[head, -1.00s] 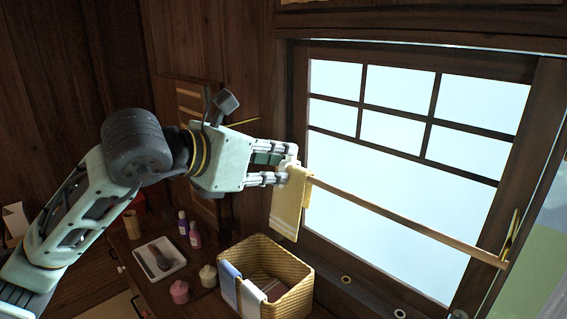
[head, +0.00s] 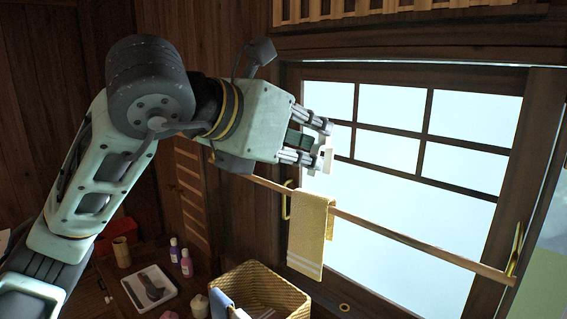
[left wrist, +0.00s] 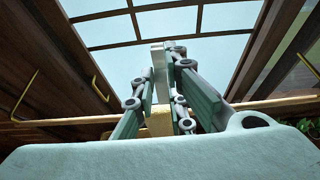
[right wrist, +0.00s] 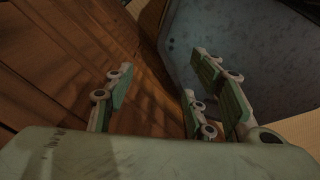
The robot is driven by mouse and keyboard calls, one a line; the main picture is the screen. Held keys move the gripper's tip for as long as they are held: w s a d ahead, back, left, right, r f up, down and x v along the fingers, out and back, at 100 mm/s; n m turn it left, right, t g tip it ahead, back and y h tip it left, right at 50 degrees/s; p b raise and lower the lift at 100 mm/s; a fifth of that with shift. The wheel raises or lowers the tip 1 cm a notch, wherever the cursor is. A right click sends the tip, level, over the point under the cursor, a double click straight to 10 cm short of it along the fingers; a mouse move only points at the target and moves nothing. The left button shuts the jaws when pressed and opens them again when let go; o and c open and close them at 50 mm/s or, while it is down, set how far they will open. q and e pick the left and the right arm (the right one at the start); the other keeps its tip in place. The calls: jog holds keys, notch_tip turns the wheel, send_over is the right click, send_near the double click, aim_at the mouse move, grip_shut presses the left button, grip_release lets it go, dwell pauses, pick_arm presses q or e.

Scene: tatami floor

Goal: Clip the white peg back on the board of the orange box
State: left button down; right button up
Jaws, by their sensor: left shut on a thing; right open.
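My left gripper (head: 325,145) is shut on the white peg (head: 326,158), held up in front of the window, above the rod. In the left wrist view the peg (left wrist: 160,70) stands upright between the fingers. A yellow towel (head: 311,235) hangs over the wooden rod (head: 420,245), below and apart from the gripper. My right gripper (right wrist: 150,90) shows only in the right wrist view, open and empty. I cannot make out an orange box or its board in any view.
A woven basket (head: 285,288) with cloths stands below the towel. A white tray (head: 150,288), small bottles (head: 186,263) and a brown cup (head: 122,252) are to its left. Brass brackets (head: 515,250) hold the rod. In the right wrist view a grey-blue panel (right wrist: 210,30) is close.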

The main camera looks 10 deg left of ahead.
pick_arm(q)
jog(key=s+d+r+p, duration=0.2)
jog(key=d+r, duration=0.2)
jog(key=r, duration=0.3)
jog(key=shift+r, duration=0.25)
dwell(0.6)
jog(key=shift+f, duration=0.15)
